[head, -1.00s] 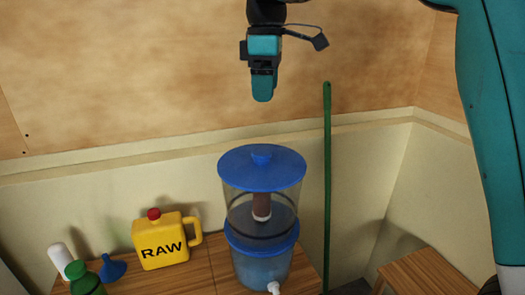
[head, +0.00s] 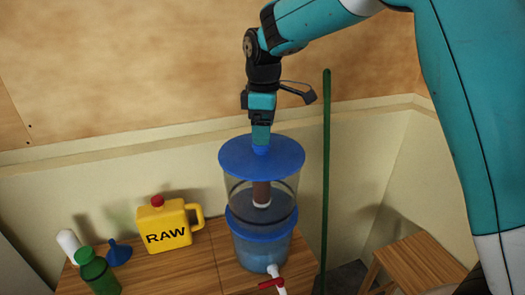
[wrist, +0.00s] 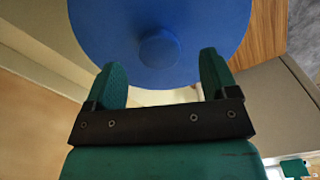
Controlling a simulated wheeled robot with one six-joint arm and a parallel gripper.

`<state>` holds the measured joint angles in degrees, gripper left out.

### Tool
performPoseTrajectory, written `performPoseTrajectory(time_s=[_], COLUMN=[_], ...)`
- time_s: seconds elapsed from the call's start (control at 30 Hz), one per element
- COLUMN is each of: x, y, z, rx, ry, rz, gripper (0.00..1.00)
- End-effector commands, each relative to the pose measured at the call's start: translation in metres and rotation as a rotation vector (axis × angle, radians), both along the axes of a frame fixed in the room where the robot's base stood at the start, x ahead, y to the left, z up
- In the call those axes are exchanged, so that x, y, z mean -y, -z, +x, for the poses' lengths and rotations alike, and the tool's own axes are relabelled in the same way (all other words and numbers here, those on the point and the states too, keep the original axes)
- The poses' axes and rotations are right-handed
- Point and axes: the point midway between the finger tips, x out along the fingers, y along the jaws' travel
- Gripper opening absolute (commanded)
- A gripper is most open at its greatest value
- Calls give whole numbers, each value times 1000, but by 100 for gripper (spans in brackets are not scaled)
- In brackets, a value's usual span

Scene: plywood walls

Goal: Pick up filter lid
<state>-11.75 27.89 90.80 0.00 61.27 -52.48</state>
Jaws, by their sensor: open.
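The blue filter lid (head: 235,157) lies flat on top of the clear water filter (head: 238,195) on the wooden table. Its raised round knob shows in the wrist view (wrist: 159,50). My gripper (head: 261,146) points down just above the lid at its knob. In the wrist view my gripper (wrist: 163,75) is open, with one finger to each side of the knob's line. I cannot tell whether the fingertips touch the lid. In the head view the fingers hide most of the knob.
A yellow RAW jug (head: 167,225), a blue funnel (head: 117,254), a green bottle (head: 97,272) and a white bottle (head: 69,245) stand to the left. A green pole (head: 326,170) stands close on the right. A wooden stool (head: 420,262) is at the lower right.

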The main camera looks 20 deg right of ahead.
Motion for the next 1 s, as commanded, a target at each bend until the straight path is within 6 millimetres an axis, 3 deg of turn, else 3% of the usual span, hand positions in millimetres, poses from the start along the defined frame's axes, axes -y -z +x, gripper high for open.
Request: performPoseTrajectory(time_s=[0.23,0.5,0.53,0.77,1.0], x=[-3,-3,-3,-3,-3], y=[34,40,40,40,39], z=[2,2,2,3,3], rx=[-4,-1,-1,-1,0], ry=[0,0,0,0,0], rz=[0,0,0,0,0], gripper=[80,80,77,24,23])
